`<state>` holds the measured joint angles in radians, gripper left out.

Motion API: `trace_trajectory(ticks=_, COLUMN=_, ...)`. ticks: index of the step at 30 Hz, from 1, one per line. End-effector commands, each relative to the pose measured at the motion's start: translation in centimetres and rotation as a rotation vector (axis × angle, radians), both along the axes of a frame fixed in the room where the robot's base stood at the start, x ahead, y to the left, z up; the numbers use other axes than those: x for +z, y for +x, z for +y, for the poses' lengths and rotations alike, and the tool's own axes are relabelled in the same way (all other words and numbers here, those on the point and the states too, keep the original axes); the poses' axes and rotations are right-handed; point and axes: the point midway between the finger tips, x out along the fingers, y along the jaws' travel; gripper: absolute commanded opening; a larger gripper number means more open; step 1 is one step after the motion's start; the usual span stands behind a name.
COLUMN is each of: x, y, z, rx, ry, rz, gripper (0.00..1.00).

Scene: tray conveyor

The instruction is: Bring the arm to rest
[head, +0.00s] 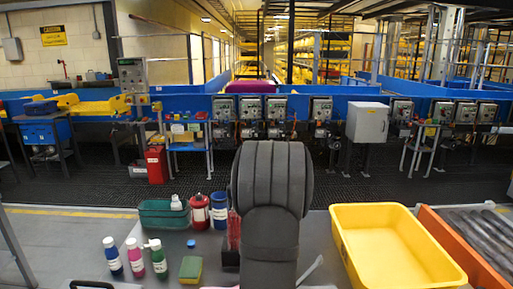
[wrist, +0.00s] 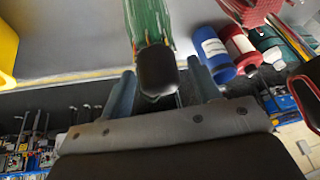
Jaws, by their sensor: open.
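My gripper (wrist: 161,70) is open in the wrist view, its two blue-grey fingers spread apart. A green, striped, long thing with a dark rounded end (wrist: 157,70) shows between and beyond the fingertips. I cannot tell whether it touches them. In the head view my dark grey arm stands upright in the middle, and it hides my gripper and the table behind it.
A yellow tray (head: 380,220) stands at right beside an orange-edged roller conveyor (head: 475,222). At left are several small bottles (head: 135,257), a sponge (head: 190,268), a green bin (head: 160,218), a red canister (head: 200,212) and a blue canister (head: 219,210). A red holder (head: 233,232) is close beside my arm.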

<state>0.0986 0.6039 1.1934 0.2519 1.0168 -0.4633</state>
Motion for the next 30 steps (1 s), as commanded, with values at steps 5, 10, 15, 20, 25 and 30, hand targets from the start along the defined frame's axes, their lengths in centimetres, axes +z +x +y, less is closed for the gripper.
trace_trajectory(ticks=5, x=0.2, y=0.0, z=0.0, rx=0.000, ry=0.000, rz=0.000, gripper=0.57)
trace_trajectory(ticks=10, x=0.2, y=0.0, z=0.0, rx=0.000, ry=0.000, rz=0.000, gripper=0.57)
trace_trajectory(ticks=15, x=0.9, y=-0.6, z=-0.3, rx=-0.001, ry=0.000, rz=-0.002, gripper=0.57)
trace_trajectory(ticks=20, x=3.4, y=-1.5, z=-0.7, rx=-0.001, ry=0.000, rz=-0.003, gripper=0.57)
trace_trajectory(ticks=25, x=6.6, y=-2.6, z=-1.4, rx=-0.001, ry=-0.001, rz=-0.003, gripper=0.57)
trace_trajectory(ticks=30, x=9.6, y=-3.8, z=-2.0, rx=0.000, ry=-0.001, rz=-0.001, gripper=0.57)
